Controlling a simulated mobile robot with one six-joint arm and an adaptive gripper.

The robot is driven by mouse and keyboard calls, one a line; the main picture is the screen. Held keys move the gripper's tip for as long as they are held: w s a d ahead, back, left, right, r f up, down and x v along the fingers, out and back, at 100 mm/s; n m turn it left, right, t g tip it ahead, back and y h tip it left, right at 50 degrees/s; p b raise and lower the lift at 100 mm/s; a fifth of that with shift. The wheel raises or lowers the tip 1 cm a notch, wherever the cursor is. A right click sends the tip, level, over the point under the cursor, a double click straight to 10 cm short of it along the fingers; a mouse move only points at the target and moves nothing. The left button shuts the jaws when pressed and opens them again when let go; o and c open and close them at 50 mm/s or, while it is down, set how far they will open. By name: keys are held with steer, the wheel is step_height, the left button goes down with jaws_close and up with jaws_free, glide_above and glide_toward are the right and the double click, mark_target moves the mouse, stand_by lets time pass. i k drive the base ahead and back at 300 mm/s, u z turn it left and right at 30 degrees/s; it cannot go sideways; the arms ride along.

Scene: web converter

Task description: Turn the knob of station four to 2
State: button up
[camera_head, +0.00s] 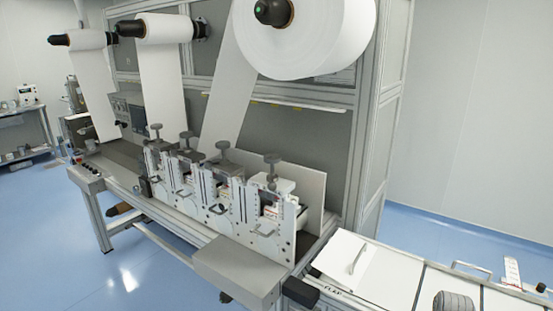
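Several stations stand in a row on the web converter's bench, each with a grey T-shaped knob on top. The nearest knob (272,159) is at the right end of the row. Other knobs stand further left, at the third place (222,146), the second place (185,135) and the far left end (155,127). No station numbers or dial settings are readable at this size, so I cannot tell which station is four or where any knob points.
Large white rolls (305,35) hang above, with white webs (228,90) running down to the stations. A conveyor-like table (395,275) stands at the lower right. A black box (300,291) sits at the bench's near corner. The blue floor (150,270) in front is clear.

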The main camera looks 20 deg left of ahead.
mark_target(271, 158)
steer(key=k, duration=1.35)
steer(key=u, duration=0.85)
steer(key=i, duration=1)
steer(key=z, duration=0.05)
